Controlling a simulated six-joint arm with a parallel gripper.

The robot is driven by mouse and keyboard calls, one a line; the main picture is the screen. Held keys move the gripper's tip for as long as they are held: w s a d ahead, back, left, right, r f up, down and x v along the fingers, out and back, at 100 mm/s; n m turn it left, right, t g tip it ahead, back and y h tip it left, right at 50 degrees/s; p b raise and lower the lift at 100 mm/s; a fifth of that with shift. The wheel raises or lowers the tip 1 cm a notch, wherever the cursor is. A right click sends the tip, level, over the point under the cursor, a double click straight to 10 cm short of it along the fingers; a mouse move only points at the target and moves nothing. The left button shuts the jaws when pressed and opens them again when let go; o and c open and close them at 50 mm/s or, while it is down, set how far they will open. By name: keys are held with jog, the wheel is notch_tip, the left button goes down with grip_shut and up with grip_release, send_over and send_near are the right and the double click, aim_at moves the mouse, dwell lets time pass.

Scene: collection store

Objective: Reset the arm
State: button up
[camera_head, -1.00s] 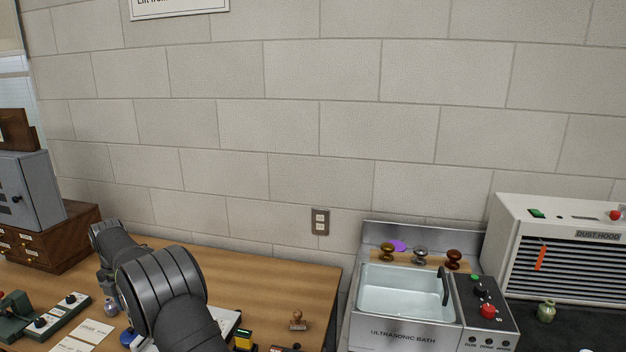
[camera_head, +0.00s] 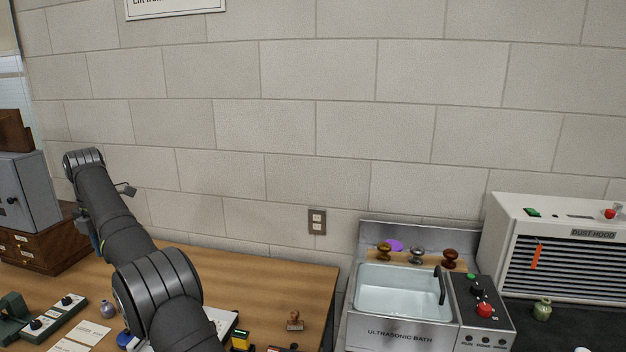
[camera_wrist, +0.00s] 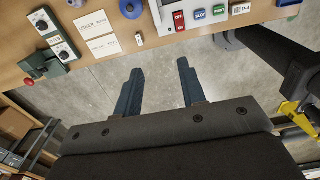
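My arm rises from the bottom of the head view, over the left part of the wooden desk (camera_head: 270,275), and leans up and left in front of the wall. My gripper is not clear in the head view. In the wrist view my gripper (camera_wrist: 160,85) shows two dark blue fingers, apart, with only grey floor between and below them. It is open and empty. The front edge of the desk (camera_wrist: 225,37) runs across the top of the wrist view, beyond the fingertips.
An ultrasonic bath (camera_head: 400,335) and a dust hood (camera_head: 560,240) stand at the right. A grey cabinet (camera_head: 25,195) on wooden drawers (camera_head: 40,245) is at the left. A small vase (camera_head: 107,309), a stamp (camera_head: 295,321) and cards (camera_head: 85,336) lie on the desk.

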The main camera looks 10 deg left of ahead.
jog(key=w+d+r+m, duration=0.1)
jog(key=w+d+r, duration=0.1)
jog(key=w+d, duration=0.3)
jog(key=shift+w+d+r, duration=0.15)
jog(key=shift+w+d, duration=0.1)
jog(key=shift+w, duration=0.35)
jog(key=s+a+f+n, duration=0.1)
jog(key=s+a, duration=0.4)
jog(key=s, duration=0.1)
notch_tip(320, 180, down, 9)
jog(key=shift+a, duration=0.25)
jog(key=shift+s, duration=0.1)
